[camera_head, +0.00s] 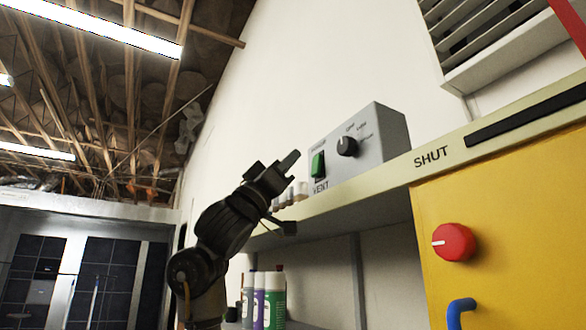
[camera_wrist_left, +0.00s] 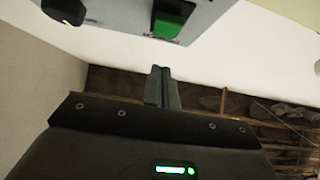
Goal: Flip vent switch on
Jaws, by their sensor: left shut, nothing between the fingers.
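The vent switch (camera_head: 318,166) is a green rocker on the front of a grey control box (camera_head: 370,150), above the label VENT. It also shows in the left wrist view (camera_wrist_left: 171,25) at the top. My left gripper (camera_head: 290,160) is shut and empty, just left of the switch in the head view. In the left wrist view its closed fingertips (camera_wrist_left: 161,70) point toward the switch, with a gap in the picture between them. I cannot tell the exact distance. My right gripper is not in view.
A black knob (camera_head: 347,146) sits right of the switch on the box. The box stands on a shelf (camera_head: 340,195) with small items at its left. Bottles (camera_head: 272,300) stand below. A yellow cabinet (camera_head: 510,220) with a red knob (camera_head: 453,242) is at right.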

